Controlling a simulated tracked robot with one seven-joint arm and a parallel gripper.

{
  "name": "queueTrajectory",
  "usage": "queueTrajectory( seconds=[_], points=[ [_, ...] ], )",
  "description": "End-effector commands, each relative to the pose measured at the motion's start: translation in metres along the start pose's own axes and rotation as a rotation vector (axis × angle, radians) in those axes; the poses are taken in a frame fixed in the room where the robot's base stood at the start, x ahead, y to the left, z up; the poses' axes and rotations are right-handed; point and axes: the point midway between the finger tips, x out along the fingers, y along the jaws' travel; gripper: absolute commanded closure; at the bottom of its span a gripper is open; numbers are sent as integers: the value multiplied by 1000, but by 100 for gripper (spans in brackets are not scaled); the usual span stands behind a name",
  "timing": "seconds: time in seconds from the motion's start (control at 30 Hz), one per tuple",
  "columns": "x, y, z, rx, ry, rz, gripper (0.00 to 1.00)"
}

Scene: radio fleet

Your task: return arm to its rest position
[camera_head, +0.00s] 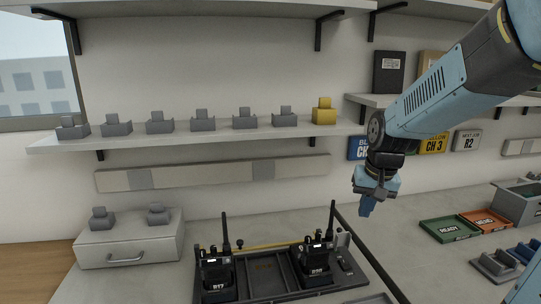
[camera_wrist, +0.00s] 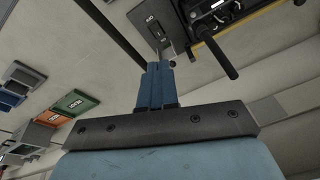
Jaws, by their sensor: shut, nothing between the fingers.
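My gripper (camera_head: 367,205) hangs at the end of my blue and black arm in the head view, right of the radios and above the counter, touching nothing. Its blue fingers are together and empty. They also show in the wrist view (camera_wrist: 155,80), pointing toward the counter and the edge of the charger. The arm comes in from the upper right and hides part of the upper right shelf and a blue wall sign.
A charger tray (camera_head: 262,285) holds two black radios, R17 (camera_head: 216,270) and another (camera_head: 318,255). A shelf (camera_head: 200,135) carries several grey clips and one yellow clip (camera_head: 323,111). Green (camera_head: 450,229) and orange (camera_head: 486,221) trays lie right. The counter between is clear.

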Motion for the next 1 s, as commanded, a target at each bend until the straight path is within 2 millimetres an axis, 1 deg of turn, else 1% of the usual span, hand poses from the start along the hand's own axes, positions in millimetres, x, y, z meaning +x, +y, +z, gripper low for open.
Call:
queueTrajectory(
  seconds=[0.03, 0.2, 0.5, 0.6, 0.73, 0.87, 1.0],
  points=[
    [-13, 1, 7, -11, 22, -5, 100],
    [-47, 5, 32, -55, 82, -10, 100],
    [-96, 12, 82, -128, 190, 1, 100],
    [-107, 15, 98, -149, 221, 9, 100],
    [-117, 17, 114, -171, 252, 21, 100],
    [-121, 19, 123, -182, 269, 28, 100],
    [-122, 19, 125, -186, 272, 30, 100]
  ],
)
